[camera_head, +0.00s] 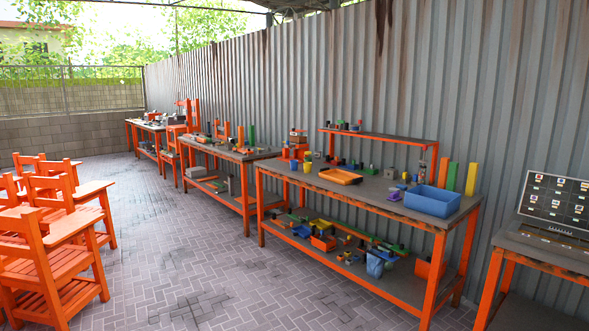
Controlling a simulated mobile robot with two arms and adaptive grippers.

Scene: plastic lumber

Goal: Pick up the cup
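A small yellow cup-like thing (307,168) stands on the left part of the nearest long workbench top (375,191). A small blue thing (294,164) stands just left of it. Both are too small for me to tell for sure which is a cup. Neither of my grippers is in view.
The bench also holds an orange tray (340,176), a blue bin (432,201) and upright colored bars (452,176). Its lower shelf is cluttered. A table with a panel (555,205) stands at right, orange chairs (50,245) at left. The paved floor (200,255) between is clear.

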